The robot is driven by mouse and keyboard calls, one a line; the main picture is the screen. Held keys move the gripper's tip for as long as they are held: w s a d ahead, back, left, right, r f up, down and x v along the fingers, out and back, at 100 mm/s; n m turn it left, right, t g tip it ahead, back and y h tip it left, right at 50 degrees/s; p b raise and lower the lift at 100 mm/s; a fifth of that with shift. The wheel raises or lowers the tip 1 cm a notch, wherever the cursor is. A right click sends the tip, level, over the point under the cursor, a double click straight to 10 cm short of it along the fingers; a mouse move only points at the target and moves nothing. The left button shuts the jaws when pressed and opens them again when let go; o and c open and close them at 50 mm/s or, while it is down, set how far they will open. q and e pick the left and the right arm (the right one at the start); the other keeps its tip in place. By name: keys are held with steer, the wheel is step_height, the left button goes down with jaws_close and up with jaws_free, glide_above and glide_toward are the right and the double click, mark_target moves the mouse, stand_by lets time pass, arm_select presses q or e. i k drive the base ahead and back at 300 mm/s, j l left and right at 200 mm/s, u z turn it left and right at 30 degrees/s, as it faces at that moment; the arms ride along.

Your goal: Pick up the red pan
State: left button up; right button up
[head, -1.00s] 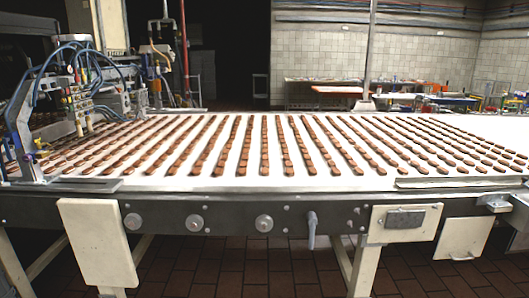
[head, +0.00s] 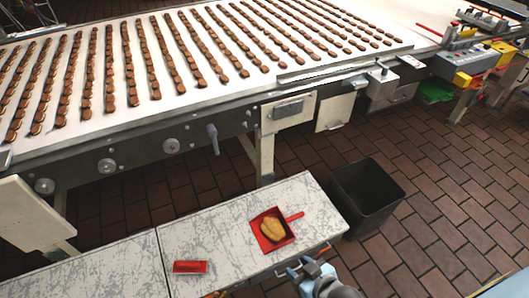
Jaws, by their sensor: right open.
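The red pan (head: 294,217) lies on a worn white table in the lower middle of the head view. It is a shallow square tray with a short handle pointing right. A tan, bread-like piece (head: 273,231) lies in it. My right gripper (head: 301,266) comes in from the bottom, by the table's front edge, just below and right of the pan. It is open and apart from the pan. My left gripper is out of view.
A small red block-like object (head: 190,267) lies left of the pan on the table (head: 222,240). A black bin (head: 368,200) stands right of the table. A conveyor (head: 170,60) with rows of brown biscuits runs behind. Tiled floor is clear at right.

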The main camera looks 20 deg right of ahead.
mark_target(272, 231)
steer(key=z, duration=0.8)
